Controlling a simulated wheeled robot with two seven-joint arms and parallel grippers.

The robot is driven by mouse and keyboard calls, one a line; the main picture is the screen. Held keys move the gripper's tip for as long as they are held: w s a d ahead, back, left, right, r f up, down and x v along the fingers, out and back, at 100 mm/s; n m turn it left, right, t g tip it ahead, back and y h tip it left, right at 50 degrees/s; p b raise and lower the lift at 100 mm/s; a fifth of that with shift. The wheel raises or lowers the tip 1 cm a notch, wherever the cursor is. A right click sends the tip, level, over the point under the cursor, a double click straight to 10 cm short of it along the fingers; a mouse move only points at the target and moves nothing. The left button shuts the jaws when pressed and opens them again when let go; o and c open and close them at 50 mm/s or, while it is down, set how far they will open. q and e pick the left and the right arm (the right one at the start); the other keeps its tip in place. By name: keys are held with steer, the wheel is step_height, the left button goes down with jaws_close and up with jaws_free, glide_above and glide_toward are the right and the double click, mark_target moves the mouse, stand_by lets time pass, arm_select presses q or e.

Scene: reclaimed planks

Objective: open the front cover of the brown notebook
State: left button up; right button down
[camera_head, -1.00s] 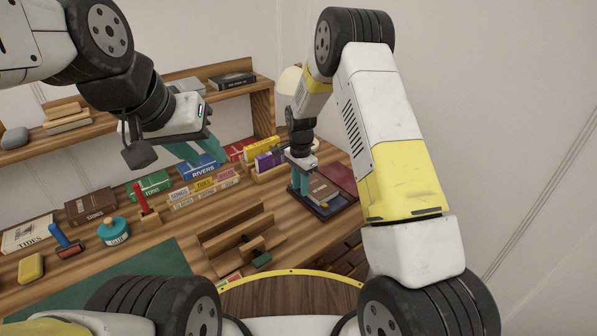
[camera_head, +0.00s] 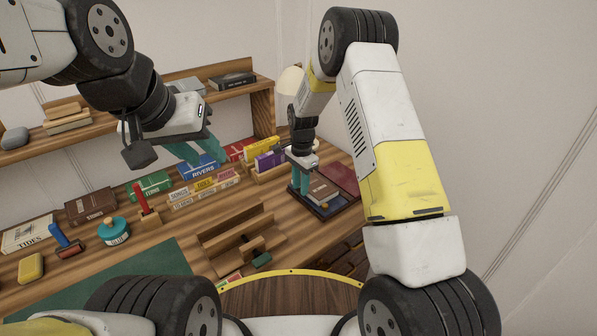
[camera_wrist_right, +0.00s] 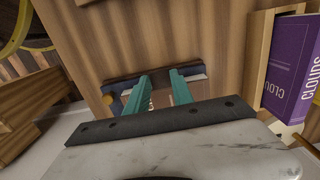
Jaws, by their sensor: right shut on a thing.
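The brown notebook (camera_head: 321,191) lies on a dark blue base at the right of the bench in the head view. Its cover appears to lie flat, though the fingers hide part of it. My right gripper (camera_head: 301,183) points down at its left side, shut on it. In the right wrist view the two teal fingers (camera_wrist_right: 158,95) stand apart with a brown, pale-marked piece of the notebook (camera_wrist_right: 158,101) between them. My left gripper (camera_head: 196,150) hangs over the back of the bench, its teal fingers apart and empty.
A dark red book or panel (camera_head: 340,179) lies against the notebook's right side. A purple book (camera_head: 269,160) and a yellow one stand behind. A wooden rack (camera_head: 236,232) is in front left. The purple CLOUDS book (camera_wrist_right: 290,70) shows at right in the wrist view.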

steer(key=r+y, duration=0.1)
steer(key=d+r+g+y, duration=0.1)
steer(key=w+r+g+y, duration=0.1)
steer(key=shift+w+d+r, duration=0.1)
steer(key=shift+d+r, duration=0.05)
steer(key=shift+d, duration=0.1)
steer(key=shift+w+d+r, duration=0.2)
steer(key=shift+r, duration=0.35)
steer(key=shift+w+d+r, duration=0.3)
steer(key=shift+d+r, duration=0.25)
